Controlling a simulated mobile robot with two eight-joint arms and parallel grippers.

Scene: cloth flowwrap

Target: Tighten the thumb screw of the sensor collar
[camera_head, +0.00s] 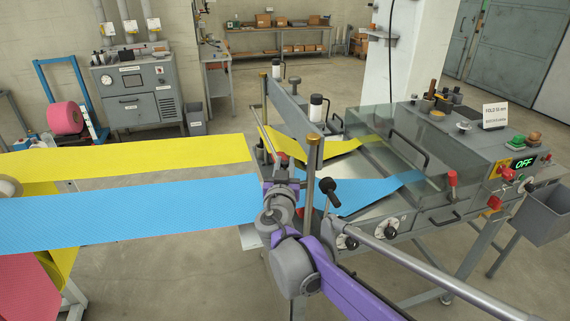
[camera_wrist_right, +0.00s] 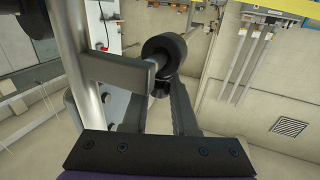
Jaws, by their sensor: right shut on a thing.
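My right gripper (camera_head: 281,165) reaches up at the crossbar above the infeed; its purple arm comes in from the lower right. In the right wrist view its fingers (camera_wrist_right: 160,88) are shut on a small dark part, which I take as the thumb screw (camera_wrist_right: 160,90). A round black knob (camera_wrist_right: 164,50) sits just beyond it, on a short shaft from a grey block (camera_wrist_right: 110,68) beside a bright metal post (camera_wrist_right: 80,60). The collar cannot be told apart clearly, and the fingers hide part of the screw. My left gripper is not in view.
The blue web (camera_head: 130,210) and yellow web (camera_head: 130,155) run in from the left towards the machine. A black-knobbed lever (camera_head: 328,186) and a brass-topped post (camera_head: 312,150) stand close to my right gripper.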

